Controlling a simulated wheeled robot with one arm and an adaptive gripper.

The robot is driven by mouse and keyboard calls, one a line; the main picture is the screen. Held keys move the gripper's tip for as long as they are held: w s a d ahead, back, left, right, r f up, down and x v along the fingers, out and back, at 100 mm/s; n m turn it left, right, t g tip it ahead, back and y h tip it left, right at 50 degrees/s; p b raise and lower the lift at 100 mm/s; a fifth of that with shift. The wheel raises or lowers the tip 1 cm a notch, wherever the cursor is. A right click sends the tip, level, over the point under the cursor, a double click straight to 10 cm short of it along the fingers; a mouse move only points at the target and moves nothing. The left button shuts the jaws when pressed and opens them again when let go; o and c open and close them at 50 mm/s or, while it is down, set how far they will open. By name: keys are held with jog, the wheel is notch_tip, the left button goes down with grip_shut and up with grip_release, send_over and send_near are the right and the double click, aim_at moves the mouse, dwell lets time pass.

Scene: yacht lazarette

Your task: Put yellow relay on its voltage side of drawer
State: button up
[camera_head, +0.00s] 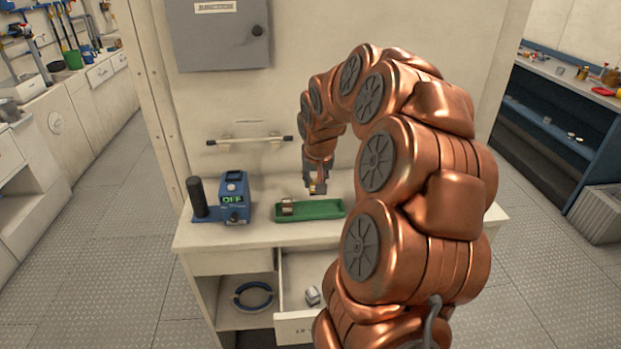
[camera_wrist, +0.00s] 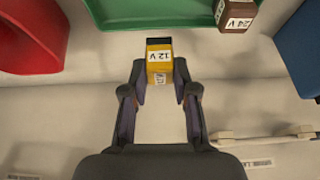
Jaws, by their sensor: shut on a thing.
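My gripper (camera_head: 318,190) is shut on the yellow relay (camera_wrist: 160,68), which has a dark end and reads "12 V" in the wrist view. In the head view the gripper is above the right part of the green tray (camera_head: 320,209), and the relay shows small between the fingers (camera_head: 317,188). A brown relay (camera_wrist: 236,15) marked "24 V" lies in the tray, at its left end in the head view. The drawer (camera_head: 296,328) below the worktop is pulled open. A small grey-white object (camera_head: 313,297) lies in it. My arm hides the drawer's right part, and its label is too small to read.
A blue device (camera_head: 232,198) with a green "OFF" display stands left of the tray. A bar handle (camera_head: 250,140) is on the wall behind. A blue ring (camera_head: 253,296) lies in the open shelf left of the drawer. A red object (camera_wrist: 28,40) shows in the wrist view.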

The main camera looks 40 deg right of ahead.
jog(key=w, duration=0.1)
jog(key=w+d, duration=0.1)
jog(key=w+d+p, duration=0.1)
jog(key=shift+w+f, duration=0.15)
jog(key=shift+w, duration=0.25)
jog(key=shift+f+p, duration=0.7)
jog(key=shift+f, duration=1.1)
jog(key=shift+f, duration=0.15)
jog(key=o, duration=1)
